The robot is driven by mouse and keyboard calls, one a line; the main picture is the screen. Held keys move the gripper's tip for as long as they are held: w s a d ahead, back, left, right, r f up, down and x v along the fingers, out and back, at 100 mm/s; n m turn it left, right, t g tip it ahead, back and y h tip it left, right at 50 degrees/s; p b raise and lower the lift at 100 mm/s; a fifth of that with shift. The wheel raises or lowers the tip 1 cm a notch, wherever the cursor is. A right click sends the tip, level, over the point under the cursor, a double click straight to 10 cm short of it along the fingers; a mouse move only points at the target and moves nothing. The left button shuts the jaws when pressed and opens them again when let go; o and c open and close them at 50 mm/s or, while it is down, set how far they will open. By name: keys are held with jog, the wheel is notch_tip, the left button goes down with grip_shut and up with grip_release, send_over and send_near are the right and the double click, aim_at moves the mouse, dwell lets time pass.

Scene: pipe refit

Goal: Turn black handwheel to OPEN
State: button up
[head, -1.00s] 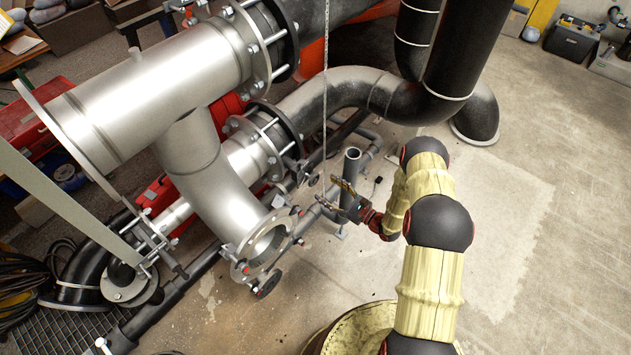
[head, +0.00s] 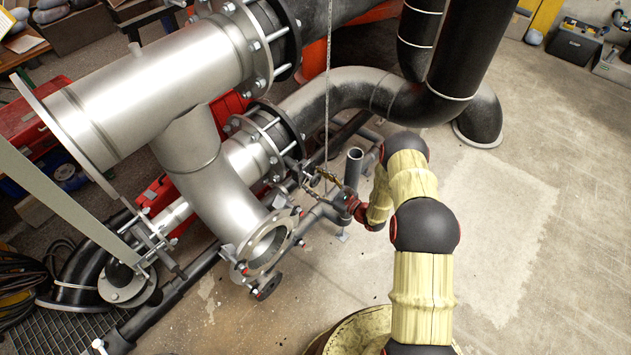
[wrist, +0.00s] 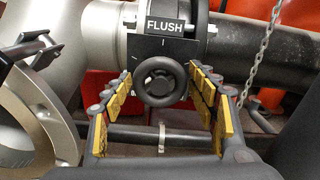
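A small black handwheel (wrist: 158,86) faces me in the middle of the wrist view, below a black plate (wrist: 165,25) lettered FLUSH. A short white mark shows just above its rim. In the head view the handwheel (head: 312,181) is small and partly covered by my fingers. My gripper (wrist: 162,75) is open, with one yellow-padded finger at each side of the wheel. The fingertips are near the rim; I cannot tell whether they touch it. In the head view my gripper (head: 325,178) reaches in from the right. No OPEN lettering is readable.
A grey upright pipe stub (head: 353,166) stands close beside my gripper. A hanging chain (head: 327,95) is behind it. A large steel pipe (head: 205,160) with an open flange (head: 268,247) stands left.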

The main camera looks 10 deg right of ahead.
jog(key=c, duration=0.9)
jog(key=shift+n, duration=0.3)
jog(key=shift+c, duration=0.2)
jog(key=o, duration=1.1)
jog(key=shift+o, duration=0.3)
jog(key=shift+s, duration=0.1)
jog(key=v, duration=1.2)
